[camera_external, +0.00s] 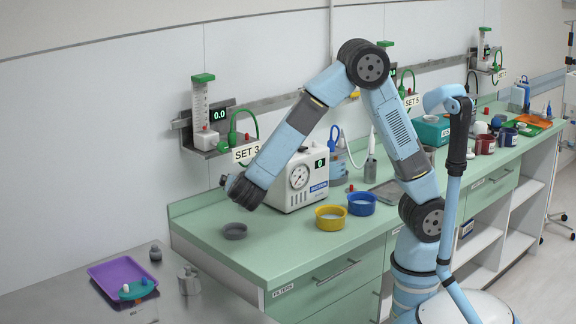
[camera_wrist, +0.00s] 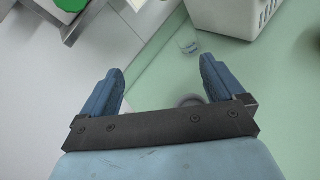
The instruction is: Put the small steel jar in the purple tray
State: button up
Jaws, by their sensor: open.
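The purple tray (camera_external: 112,272) lies on the grey steel surface at the lower left. A small grey steel jar with a knob (camera_external: 155,253) stands just right of the tray's far end. A larger lidded steel jar (camera_external: 188,281) stands closer to the camera, right of the tray. My gripper (camera_external: 226,181) is raised above the left end of the green counter, higher than both jars and to their right. The wrist view shows its two blue fingers apart with nothing between them (camera_wrist: 163,70). Neither jar nor the tray is recognisable in the wrist view.
A teal dish (camera_external: 137,290) with small items sits at the tray's near edge. A grey bowl (camera_external: 235,231) is on the green counter below my arm. A white gauge machine (camera_external: 300,185), yellow bowl (camera_external: 330,218) and blue bowl (camera_external: 361,204) stand right. A wall-mounted set (camera_external: 204,139) hangs behind.

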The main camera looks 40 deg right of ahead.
jog(key=s+d+r+m+g, duration=0.1)
jog(key=d+r+m+g, duration=0.2)
jog(key=d, duration=0.5)
jog(key=s+d+r+m+g, duration=0.15)
jog(key=d+m, duration=0.25)
jog(key=d, duration=0.4)
jog(key=s+d+r+m+g, duration=0.2)
jog(key=d+m+g, duration=0.15)
jog(key=d, duration=0.45)
jog(key=s+d+r+m+y, duration=0.2)
jog(key=s+d+m+y, duration=0.1)
jog(key=s+d+m, duration=0.2)
jog(key=s+d+r+m+t+y, duration=0.1)
jog(key=s+d+r+m+y, duration=0.2)
jog(key=s+m, duration=0.6)
jog(key=s+d+y, duration=0.1)
jog(key=d, duration=0.1)
jog(key=shift+d+r+m+t+y, duration=0.2)
jog(key=shift+d+m+t+y, duration=0.1)
jog(key=shift+d+m, duration=0.1)
jog(key=shift+w, duration=0.1)
